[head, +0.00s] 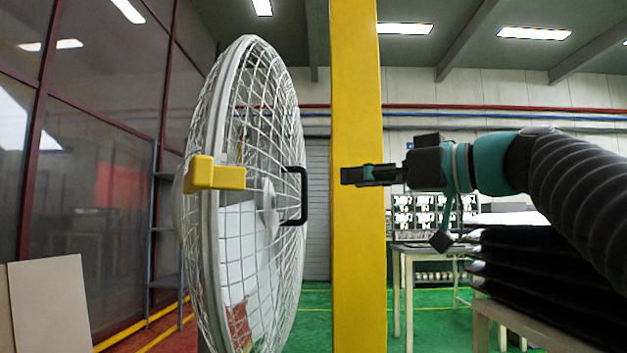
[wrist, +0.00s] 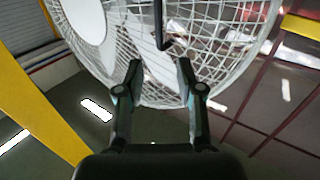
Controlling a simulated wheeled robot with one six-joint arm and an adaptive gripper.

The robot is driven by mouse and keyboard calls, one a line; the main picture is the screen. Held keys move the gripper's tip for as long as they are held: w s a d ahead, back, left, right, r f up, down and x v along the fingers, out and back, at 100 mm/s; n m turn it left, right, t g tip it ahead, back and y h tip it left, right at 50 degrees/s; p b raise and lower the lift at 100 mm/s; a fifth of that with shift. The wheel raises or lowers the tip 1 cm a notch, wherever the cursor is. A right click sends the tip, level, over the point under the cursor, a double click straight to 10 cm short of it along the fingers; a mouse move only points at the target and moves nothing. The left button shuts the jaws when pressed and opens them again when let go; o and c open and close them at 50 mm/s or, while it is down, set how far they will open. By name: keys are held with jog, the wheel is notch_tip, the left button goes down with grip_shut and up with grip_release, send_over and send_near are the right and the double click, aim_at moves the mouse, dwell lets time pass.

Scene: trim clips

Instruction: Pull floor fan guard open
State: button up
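The floor fan's round white wire guard (head: 265,120) stands upright at the left of the head view. A black bar handle (head: 303,196) sticks out from its right side. A yellow clip (head: 214,174) sits on the rim at the left. The guard also fills the top of the wrist view (wrist: 215,60), with the handle (wrist: 160,40) near the middle. My gripper (head: 345,175) points left, a short gap to the right of the handle and a little higher in the head view. In the wrist view its fingers (wrist: 159,72) are apart, with nothing between them.
A yellow post (head: 358,280) stands behind my gripper. A stack of dark padded items (head: 520,265) lies on a light table (head: 500,318) under my arm at the right. A pale panel (head: 48,305) leans at the lower left. Green floor shows behind.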

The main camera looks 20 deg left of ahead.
jog(key=p, duration=0.2)
send_near(289, 203)
jog(key=w+a+r, duration=0.3)
jog(key=a, duration=0.3)
jog(key=shift+s+d+r, duration=0.2)
jog(key=shift+d+r, duration=0.05)
grip_shut()
